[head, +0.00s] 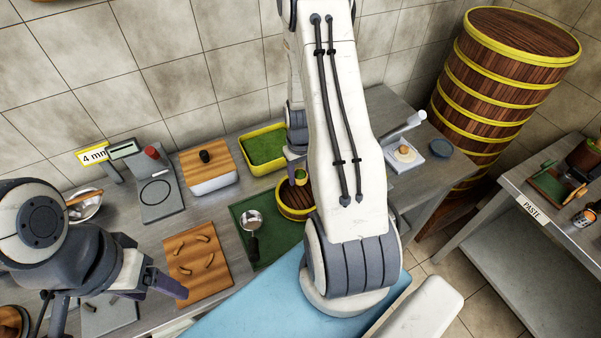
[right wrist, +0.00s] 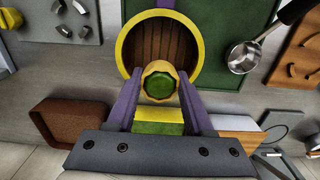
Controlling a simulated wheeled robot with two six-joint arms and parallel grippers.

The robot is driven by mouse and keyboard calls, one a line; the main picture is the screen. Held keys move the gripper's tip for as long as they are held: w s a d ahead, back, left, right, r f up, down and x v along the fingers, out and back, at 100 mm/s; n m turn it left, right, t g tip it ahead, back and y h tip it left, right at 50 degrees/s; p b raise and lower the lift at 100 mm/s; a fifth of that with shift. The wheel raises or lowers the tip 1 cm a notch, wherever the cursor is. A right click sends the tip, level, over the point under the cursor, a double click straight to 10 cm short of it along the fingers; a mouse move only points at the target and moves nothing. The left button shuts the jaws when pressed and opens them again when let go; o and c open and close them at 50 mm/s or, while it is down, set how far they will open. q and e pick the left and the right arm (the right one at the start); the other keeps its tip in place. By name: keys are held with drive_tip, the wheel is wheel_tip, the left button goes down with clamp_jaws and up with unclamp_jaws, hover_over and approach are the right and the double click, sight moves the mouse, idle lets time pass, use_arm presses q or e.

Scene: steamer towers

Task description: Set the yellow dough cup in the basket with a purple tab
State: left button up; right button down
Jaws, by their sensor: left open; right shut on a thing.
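The yellow dough cup (right wrist: 148,73), with a green top, is held between the purple fingers of my right gripper (right wrist: 158,92). In the head view the right gripper (head: 297,168) is largely hidden by my own arm. A round basket (right wrist: 124,45) with a yellow rim and slatted brown inside lies just beyond the cup in the right wrist view. A purple tab (right wrist: 165,4) shows at its far edge. The basket also shows in the head view (head: 292,210), partly covered by my arm. The cup appears over the basket's near rim; its height cannot be told. My left gripper (head: 162,282) is open and empty at lower left.
The basket is on a green mat (head: 272,254) beside a ladle (head: 252,226). A yellow-rimmed green tray (head: 264,148), a wooden-lidded box (head: 207,168) and a scale (head: 157,192) stand behind. A wooden board (head: 197,266) lies left. A tall steamer tower (head: 492,90) stands right.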

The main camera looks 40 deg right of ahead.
sight(300, 200)
drive_tip(key=shift+f+b, duration=3.35)
drive_tip(key=shift+f, duration=1.3)
drive_tip(key=shift+f+b, duration=0.35)
drive_tip(key=shift+f, duration=0.1)
drive_tip(key=shift+c, duration=1)
unclamp_jaws()
drive_tip(key=shift+r, duration=0.1)
wheel_tip(300, 200, up, 10)
drive_tip(key=shift+r+b, duration=0.15)
drive_tip(key=shift+b, duration=0.65)
